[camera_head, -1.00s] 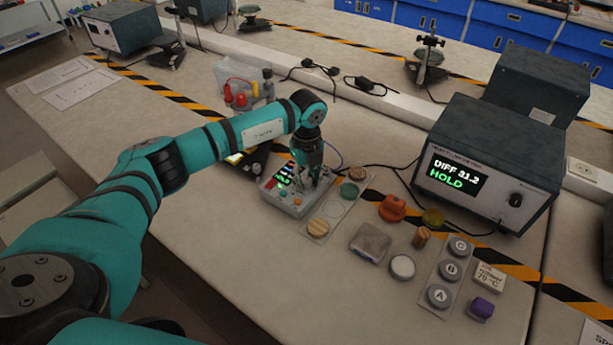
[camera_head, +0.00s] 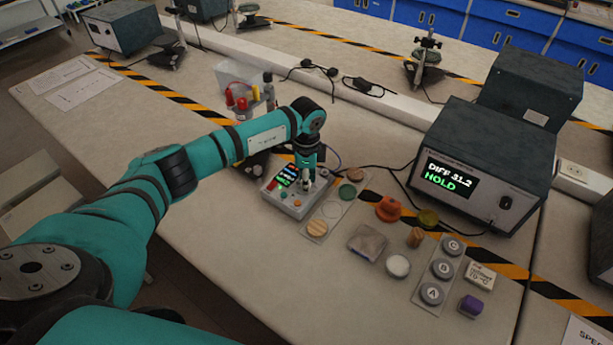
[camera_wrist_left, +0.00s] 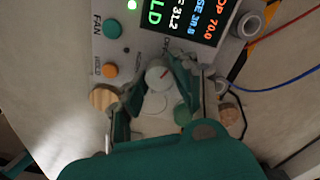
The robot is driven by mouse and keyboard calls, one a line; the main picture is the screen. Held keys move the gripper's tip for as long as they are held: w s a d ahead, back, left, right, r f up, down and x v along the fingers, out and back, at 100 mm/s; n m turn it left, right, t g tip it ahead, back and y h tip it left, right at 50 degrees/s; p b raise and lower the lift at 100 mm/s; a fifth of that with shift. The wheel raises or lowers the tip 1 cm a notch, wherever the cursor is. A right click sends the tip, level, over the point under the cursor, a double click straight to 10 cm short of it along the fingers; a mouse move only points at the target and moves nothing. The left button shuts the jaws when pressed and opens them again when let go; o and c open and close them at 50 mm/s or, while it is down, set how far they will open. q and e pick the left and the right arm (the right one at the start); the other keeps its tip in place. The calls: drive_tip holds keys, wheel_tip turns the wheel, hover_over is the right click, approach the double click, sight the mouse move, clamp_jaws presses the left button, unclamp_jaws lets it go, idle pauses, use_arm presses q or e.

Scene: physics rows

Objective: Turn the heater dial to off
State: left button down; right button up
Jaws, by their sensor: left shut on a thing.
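The heater control box (camera_head: 283,204) is a small grey unit with a lit screen. It stands in the middle of the bench in the head view. In the left wrist view, its panel (camera_wrist_left: 105,45) shows a green FAN button (camera_wrist_left: 113,28) and an orange HOLD button (camera_wrist_left: 110,71). The white round dial (camera_wrist_left: 157,75) with a red mark sits below the screen. My left gripper (camera_wrist_left: 160,88) is shut on this dial, one finger on each side. In the head view, the left gripper (camera_head: 306,184) points down onto the box and hides the dial. My right gripper is not in view.
A card with round discs, including a wooden one (camera_head: 317,228) and a green one (camera_head: 347,191), lies just right of the box. An orange knob (camera_head: 388,208), grey lettered discs and a large meter (camera_head: 480,165) reading HOLD stand farther right. Cables run behind.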

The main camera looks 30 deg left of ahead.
use_arm(q)
drive_tip(key=n+p, duration=0.1)
drive_tip(key=n, duration=0.1)
drive_tip(key=n+p, duration=0.1)
drive_tip(key=n, duration=0.1)
drive_tip(key=shift+w+r+n, duration=0.15)
drive_tip(key=shift+n, duration=0.25)
drive_tip(key=shift+p, duration=0.3)
drive_tip(key=c, duration=1.1)
unclamp_jaws()
drive_tip(key=shift+o, duration=0.3)
wheel_tip(320, 180, up, 12)
